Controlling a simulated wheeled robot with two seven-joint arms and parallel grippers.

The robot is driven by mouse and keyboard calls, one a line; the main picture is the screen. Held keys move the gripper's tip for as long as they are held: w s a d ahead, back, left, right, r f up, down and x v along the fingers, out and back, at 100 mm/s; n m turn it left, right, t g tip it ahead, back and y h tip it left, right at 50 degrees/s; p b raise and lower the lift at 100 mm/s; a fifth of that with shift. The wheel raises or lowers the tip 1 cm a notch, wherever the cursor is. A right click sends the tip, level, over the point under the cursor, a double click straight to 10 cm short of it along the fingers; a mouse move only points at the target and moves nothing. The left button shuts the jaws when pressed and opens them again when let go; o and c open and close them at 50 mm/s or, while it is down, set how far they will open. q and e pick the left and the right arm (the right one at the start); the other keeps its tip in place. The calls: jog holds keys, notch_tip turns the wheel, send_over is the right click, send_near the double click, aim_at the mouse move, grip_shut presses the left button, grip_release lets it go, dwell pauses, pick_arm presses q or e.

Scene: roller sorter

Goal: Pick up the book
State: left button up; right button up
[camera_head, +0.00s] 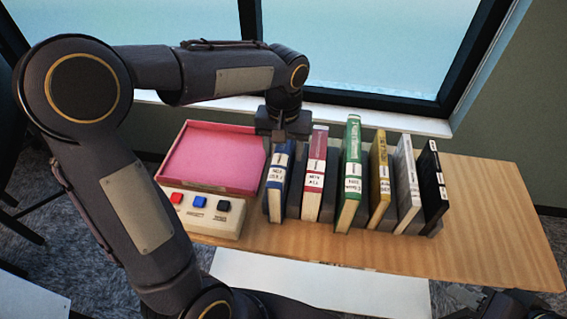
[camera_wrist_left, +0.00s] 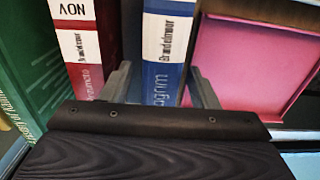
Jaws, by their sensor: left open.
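Several books stand upright in a row on the wooden table (camera_head: 500,215): a blue book (camera_head: 278,178) at the left end, then a red book (camera_head: 314,172), a green book (camera_head: 350,172), a yellow book (camera_head: 379,180), a white book (camera_head: 407,183) and a black book (camera_head: 432,186). My left gripper (camera_head: 284,125) is open at the top of the blue book. In the left wrist view its fingers (camera_wrist_left: 163,88) stand on either side of the blue book (camera_wrist_left: 166,45), with the red book (camera_wrist_left: 88,45) beside it. Dark parts at the lower right are probably my right gripper (camera_head: 515,303); its jaws are unclear.
A pink tray (camera_head: 213,158) lies left of the books, behind a box (camera_head: 212,222) with red, blue and black buttons. Grey dividers stand between the books. A window (camera_head: 370,45) is behind the table. The table's right end is clear.

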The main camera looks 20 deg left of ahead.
pick_arm(q)
jog(key=shift+f, duration=0.45)
jog(key=shift+c, duration=0.3)
grip_shut()
jog(key=shift+r, duration=0.15)
dwell(0.7)
